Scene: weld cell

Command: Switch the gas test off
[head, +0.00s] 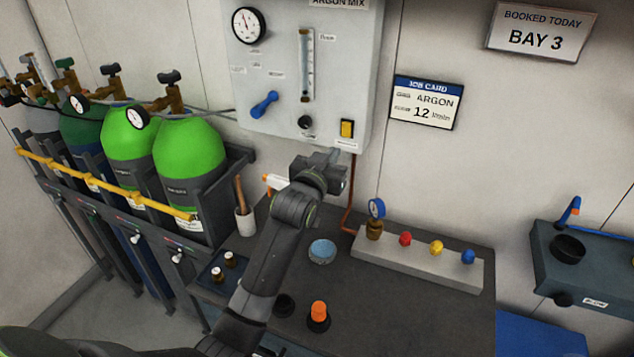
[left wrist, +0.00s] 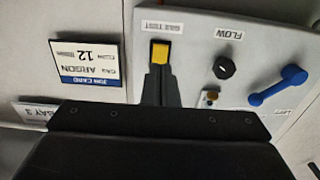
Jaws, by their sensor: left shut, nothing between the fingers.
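The gas test switch is a yellow rocker in a black frame (head: 347,128) at the lower right of the grey argon mix panel (head: 270,90). In the left wrist view, which is upside down, the yellow rocker (left wrist: 160,52) sits by the label GAS TEST. My left gripper (head: 332,165) is just below the panel in the head view, its fingertips hidden there. In the left wrist view its dark fingers (left wrist: 170,82) are together, empty, with their tips at the rocker's edge. I cannot tell whether they touch it. My right gripper is not in view.
A black flow knob (left wrist: 223,67) and a blue lever (left wrist: 278,87) are beside the switch on the panel. Green gas cylinders (head: 190,150) stand at left.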

